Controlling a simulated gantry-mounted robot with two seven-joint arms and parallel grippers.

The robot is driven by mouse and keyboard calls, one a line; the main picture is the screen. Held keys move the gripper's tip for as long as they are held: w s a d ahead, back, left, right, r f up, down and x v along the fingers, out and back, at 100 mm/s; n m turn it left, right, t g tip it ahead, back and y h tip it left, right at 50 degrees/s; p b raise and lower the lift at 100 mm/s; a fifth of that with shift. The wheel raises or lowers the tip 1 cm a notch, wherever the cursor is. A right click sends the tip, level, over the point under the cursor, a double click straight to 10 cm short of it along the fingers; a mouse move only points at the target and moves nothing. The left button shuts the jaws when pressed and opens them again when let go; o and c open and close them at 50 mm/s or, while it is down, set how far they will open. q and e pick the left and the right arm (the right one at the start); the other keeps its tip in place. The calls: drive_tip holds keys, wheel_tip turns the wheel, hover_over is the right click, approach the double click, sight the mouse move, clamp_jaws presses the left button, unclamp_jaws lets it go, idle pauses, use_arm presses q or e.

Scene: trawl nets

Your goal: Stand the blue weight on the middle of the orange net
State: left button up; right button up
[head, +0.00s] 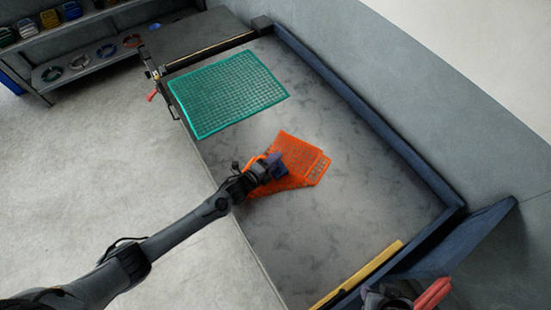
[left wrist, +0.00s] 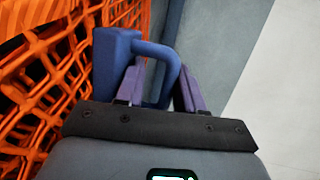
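The orange net (head: 305,160) lies rumpled on the grey table, partly under my left gripper. In the left wrist view its mesh (left wrist: 45,85) fills the left side. The blue weight (left wrist: 114,62) is a block with a loop handle, its base side towards the mesh; I cannot tell if they touch. My left gripper (left wrist: 160,75) has its two purple fingers apart around the handle, with a gap visible between finger and bar. In the head view the gripper (head: 275,165) is over the net and mostly hides the weight. A dark part with a red piece (head: 433,293), perhaps my right gripper, shows at the bottom edge.
A green net (head: 228,92) lies flat at the table's far end. A blue raised border (head: 365,120) runs along the right side. A yellow bar (head: 360,272) lies near the front. Shelves (head: 90,57) with coloured items stand at upper left. The table right of the orange net is clear.

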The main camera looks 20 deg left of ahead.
use_arm(q)
drive_tip(key=shift+o, duration=1.1)
drive_tip(key=shift+s+a+f, duration=0.1)
drive_tip(key=shift+s+f, duration=0.15)
drive_tip(key=shift+f, duration=0.1)
drive_tip(key=shift+r+p, duration=0.35)
drive_tip(key=shift+r, duration=0.05)
drive_tip(key=shift+r+p, duration=0.45)
drive_tip(key=shift+r, duration=0.05)
drive_tip(key=v, duration=1.1)
drive_tip(key=shift+s+a+r, duration=0.1)
drive_tip(key=shift+s+r, duration=0.1)
drive_tip(key=shift+s, duration=0.2)
drive_tip(key=s+d+r+n+g+y, duration=0.35)
drive_tip(key=s+n, duration=0.25)
drive_tip(key=n, duration=0.5)
drive_tip(key=s+a+r+n+g+y, duration=0.1)
drive_tip(key=s+r+n+g, duration=0.2)
drive_tip(key=s+n, duration=0.2)
drive_tip(key=s+a+r+n+g+y, duration=0.1)
drive_tip(key=s+a+r+n+g, duration=0.1)
drive_tip(key=s, duration=0.7)
drive_tip(key=r+n+g, duration=0.1)
drive_tip(key=n+g, duration=0.1)
drive_tip(key=shift+s+a+n, duration=0.25)
drive_tip(key=shift+n, duration=0.15)
drive_tip(key=shift+r+g+y+p, duration=0.2)
drive_tip(key=shift+g+y+p, duration=0.05)
drive_tip(key=shift+p, duration=0.05)
